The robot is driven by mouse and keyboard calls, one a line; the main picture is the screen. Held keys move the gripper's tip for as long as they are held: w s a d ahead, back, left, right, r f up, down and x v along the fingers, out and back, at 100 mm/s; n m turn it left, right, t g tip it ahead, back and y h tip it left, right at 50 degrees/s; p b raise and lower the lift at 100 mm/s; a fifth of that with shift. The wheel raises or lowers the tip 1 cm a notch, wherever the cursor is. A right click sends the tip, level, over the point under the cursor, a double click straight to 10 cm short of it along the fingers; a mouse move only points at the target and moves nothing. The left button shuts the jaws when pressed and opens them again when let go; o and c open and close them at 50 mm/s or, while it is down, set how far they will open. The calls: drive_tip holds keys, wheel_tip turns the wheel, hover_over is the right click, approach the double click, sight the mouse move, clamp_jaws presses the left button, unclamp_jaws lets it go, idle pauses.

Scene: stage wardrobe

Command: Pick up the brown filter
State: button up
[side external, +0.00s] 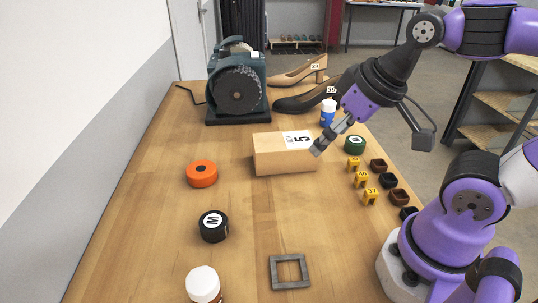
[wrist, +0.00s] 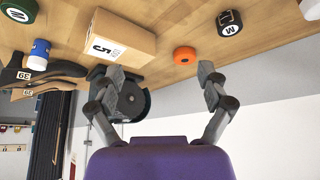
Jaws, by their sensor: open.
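My gripper (side external: 322,144) is over the table, beside the right end of the cardboard box. In the wrist view its two fingers (wrist: 160,74) are spread apart with nothing held between them. No object is plainly recognisable as a filter. Small brown pieces sit at the table's right edge: one farther back (side external: 378,165) and one nearer (side external: 398,196), in a row with black pieces (side external: 388,180). My gripper is to the left of and apart from this row. I cannot tell which piece, if any, is the brown filter. The row is not visible in the wrist view.
The cardboard box (side external: 283,160) is close to my gripper. Yellow numbered markers (side external: 361,179) stand beside the small pieces. Orange roll (side external: 201,174), black roll (side external: 213,226), grey frame (side external: 274,274).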

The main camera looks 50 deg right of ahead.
drive_tip(key=n+g+y, duration=0.3)
drive_tip(key=n, duration=0.7)
hover_over(211, 275)
drive_tip(key=s+d, duration=0.1)
drive_tip(key=d, duration=0.2)
wheel_tip(211, 275, down, 6)
drive_tip(key=shift+n+y, duration=0.3)
drive_tip(key=shift+n, duration=0.1)
drive_tip(key=x, duration=0.3)
drive_tip(key=a+x, duration=0.1)
drive_tip(key=shift+s+a+f, duration=0.1)
drive_tip(key=shift+s+f, duration=0.1)
drive_tip(key=shift+f, duration=0.05)
drive_tip(key=shift+x, duration=2.95)
drive_tip(key=shift+a, duration=0.1)
drive_tip(key=c, duration=1.3)
